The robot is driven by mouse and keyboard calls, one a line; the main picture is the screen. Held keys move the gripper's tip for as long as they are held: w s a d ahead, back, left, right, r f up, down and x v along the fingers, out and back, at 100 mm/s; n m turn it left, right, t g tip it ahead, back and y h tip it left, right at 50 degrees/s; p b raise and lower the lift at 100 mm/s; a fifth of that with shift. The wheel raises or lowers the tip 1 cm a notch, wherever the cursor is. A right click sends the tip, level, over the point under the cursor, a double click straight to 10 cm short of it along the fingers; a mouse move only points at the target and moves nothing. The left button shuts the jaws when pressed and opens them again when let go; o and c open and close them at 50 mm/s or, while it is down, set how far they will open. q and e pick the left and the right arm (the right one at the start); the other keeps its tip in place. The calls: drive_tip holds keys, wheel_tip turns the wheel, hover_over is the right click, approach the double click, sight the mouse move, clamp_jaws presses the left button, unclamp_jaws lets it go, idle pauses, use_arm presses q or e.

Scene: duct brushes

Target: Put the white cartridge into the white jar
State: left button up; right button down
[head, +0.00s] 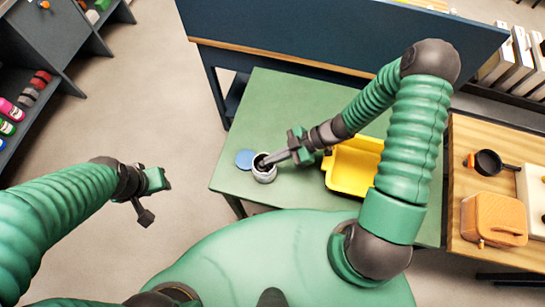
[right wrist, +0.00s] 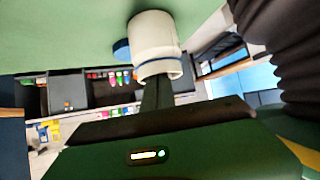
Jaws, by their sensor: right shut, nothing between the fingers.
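The white jar (head: 264,173) stands open on the green table, and it shows large in the right wrist view (right wrist: 153,38). My right gripper (head: 268,162) is shut and empty, with its dark fingertips at the jar's mouth. In the right wrist view the fingers (right wrist: 157,92) reach up to the opening and seem to go a little inside. I cannot make out the white cartridge; the jar's inside is mostly hidden by the fingers. My left gripper (head: 165,180) hangs over the floor at the left, away from the table; its fingers are too unclear to read.
A round blue lid-like disc (head: 245,159) lies just left of the jar. A yellow bin (head: 352,168) stands to the right, close by my right arm. A dark blue panel (head: 330,35) rises behind the green table (head: 260,105). The table's back left is clear.

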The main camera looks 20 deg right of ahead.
drive_tip(key=shift+d, duration=0.1)
drive_tip(key=shift+s+d+p, duration=0.15)
drive_tip(key=shift+d, duration=0.7)
drive_tip(key=shift+s+d+p, duration=0.1)
drive_tip(key=shift+d+p, duration=0.05)
drive_tip(key=shift+d, duration=0.65)
